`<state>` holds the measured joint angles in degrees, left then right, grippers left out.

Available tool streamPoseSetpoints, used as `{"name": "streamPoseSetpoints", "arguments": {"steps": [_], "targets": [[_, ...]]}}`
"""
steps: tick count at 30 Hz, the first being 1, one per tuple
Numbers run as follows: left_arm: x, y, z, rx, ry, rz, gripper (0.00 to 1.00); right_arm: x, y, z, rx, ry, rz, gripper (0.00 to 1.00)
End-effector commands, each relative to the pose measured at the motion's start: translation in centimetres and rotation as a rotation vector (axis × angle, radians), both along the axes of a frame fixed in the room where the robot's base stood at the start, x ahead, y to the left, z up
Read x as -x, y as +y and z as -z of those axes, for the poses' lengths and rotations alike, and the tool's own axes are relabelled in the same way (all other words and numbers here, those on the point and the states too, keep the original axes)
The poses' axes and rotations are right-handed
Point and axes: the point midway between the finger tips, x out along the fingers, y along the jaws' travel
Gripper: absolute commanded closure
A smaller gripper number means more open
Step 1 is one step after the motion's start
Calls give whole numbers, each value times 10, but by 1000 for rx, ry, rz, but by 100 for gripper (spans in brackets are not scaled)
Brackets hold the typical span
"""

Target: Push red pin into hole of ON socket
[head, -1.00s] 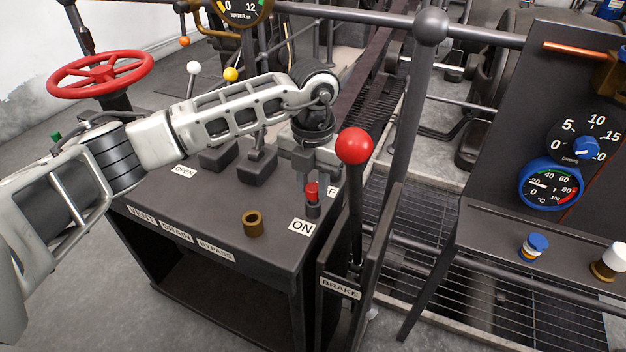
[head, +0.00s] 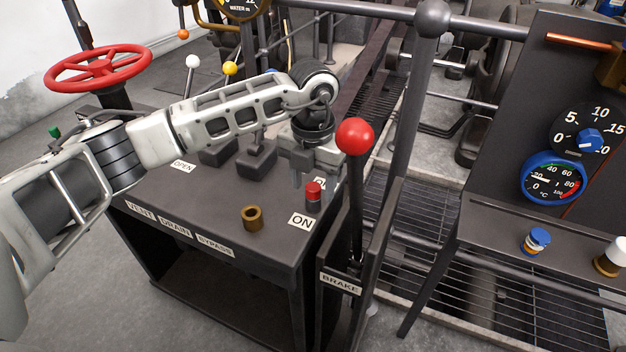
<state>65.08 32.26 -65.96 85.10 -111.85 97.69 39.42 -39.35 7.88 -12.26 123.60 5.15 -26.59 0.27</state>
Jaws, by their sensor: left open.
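The red-capped pin (head: 313,189) stands upright in a short dark socket (head: 313,206), directly behind the white ON label (head: 301,222) near the console's right edge. How deep it sits cannot be told. My left gripper (head: 315,178) is over and just behind the pin, pointing down. Its jaws are open, with the red cap showing below and in front of them. Another label behind the pin is mostly hidden by the gripper. My right gripper is not in view.
A brass ring socket (head: 252,217) stands on the dark console (head: 190,216), left of the ON label. A red-balled brake lever (head: 355,137) rises close to the right of my left gripper. Black levers' bases (head: 257,160) stand behind. A gauge panel (head: 500,150) is at right.

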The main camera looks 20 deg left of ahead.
Motion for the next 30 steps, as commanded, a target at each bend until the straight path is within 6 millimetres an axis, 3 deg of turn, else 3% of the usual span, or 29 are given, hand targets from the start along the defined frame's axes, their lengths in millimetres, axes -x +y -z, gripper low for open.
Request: {"name": "streamPoseSetpoints", "arguments": {"steps": [2,3,15,21,30], "targets": [[0,0,0,0,0,0,48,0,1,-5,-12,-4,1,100],[0,0,0,0,0,0,48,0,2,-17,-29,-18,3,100],[-1,-1,-99,2,-6,0,48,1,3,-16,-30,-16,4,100],[0,-1,-138,2,-4,1,48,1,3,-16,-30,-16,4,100],[0,0,-160,1,0,0,48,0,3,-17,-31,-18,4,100]]}}
